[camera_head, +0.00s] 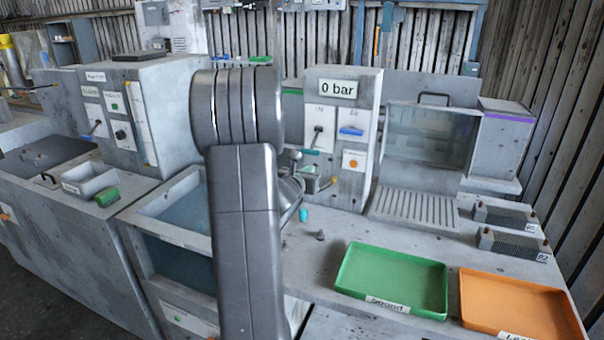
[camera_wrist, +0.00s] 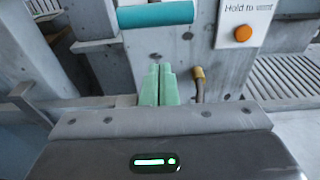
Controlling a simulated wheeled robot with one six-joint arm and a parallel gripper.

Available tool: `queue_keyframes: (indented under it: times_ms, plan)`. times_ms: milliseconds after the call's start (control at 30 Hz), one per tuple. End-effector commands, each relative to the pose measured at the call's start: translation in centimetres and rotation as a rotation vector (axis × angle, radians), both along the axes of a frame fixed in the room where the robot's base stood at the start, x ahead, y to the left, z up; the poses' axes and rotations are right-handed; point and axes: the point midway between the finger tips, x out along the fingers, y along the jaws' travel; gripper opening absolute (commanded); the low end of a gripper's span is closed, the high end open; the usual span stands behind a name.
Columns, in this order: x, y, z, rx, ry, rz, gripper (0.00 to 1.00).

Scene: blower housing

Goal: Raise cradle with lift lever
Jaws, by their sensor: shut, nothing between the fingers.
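My gripper (camera_wrist: 159,86) shows in the wrist view with its two pale green fingers together and nothing between them. A teal cylindrical bar (camera_wrist: 156,14), which may be the lift lever's grip, lies across the view above the fingertips, apart from them in the picture. A short brown rod with a yellow tip (camera_wrist: 198,76) stands just right of the fingers. I cannot tell for certain which part is the lift lever. The cradle cannot be made out. In the head view, my arm covers the middle and hides much of the area left of the gauge panel.
The grey panel (camera_head: 341,88) reads "0 bar" and carries an orange button (camera_head: 354,161), labelled "Hold to vent" in the wrist view (camera_wrist: 243,34). A clear-fronted box (camera_head: 430,137) stands right of it. Green (camera_head: 391,280) and orange (camera_head: 518,306) trays lie front right. An open-topped tank (camera_head: 172,235) stands left.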

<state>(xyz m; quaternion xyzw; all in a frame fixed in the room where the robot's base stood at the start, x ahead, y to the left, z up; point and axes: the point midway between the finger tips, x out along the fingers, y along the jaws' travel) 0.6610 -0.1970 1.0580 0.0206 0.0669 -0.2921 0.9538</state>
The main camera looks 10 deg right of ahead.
Motion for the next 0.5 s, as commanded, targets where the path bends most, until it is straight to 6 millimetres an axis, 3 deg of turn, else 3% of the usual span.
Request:
queue_keyframes:
  times_ms: [33, 200, 500]
  plan:
    - [-0.2, 0.1, 1.5, -0.001, -0.003, 0.000, 0.00]
    - [-0.6, 0.4, 3.2, 0.000, -0.001, 0.000, 0.00]
    - [-0.8, 0.6, 4.0, -0.001, 0.000, 0.001, 0.00]
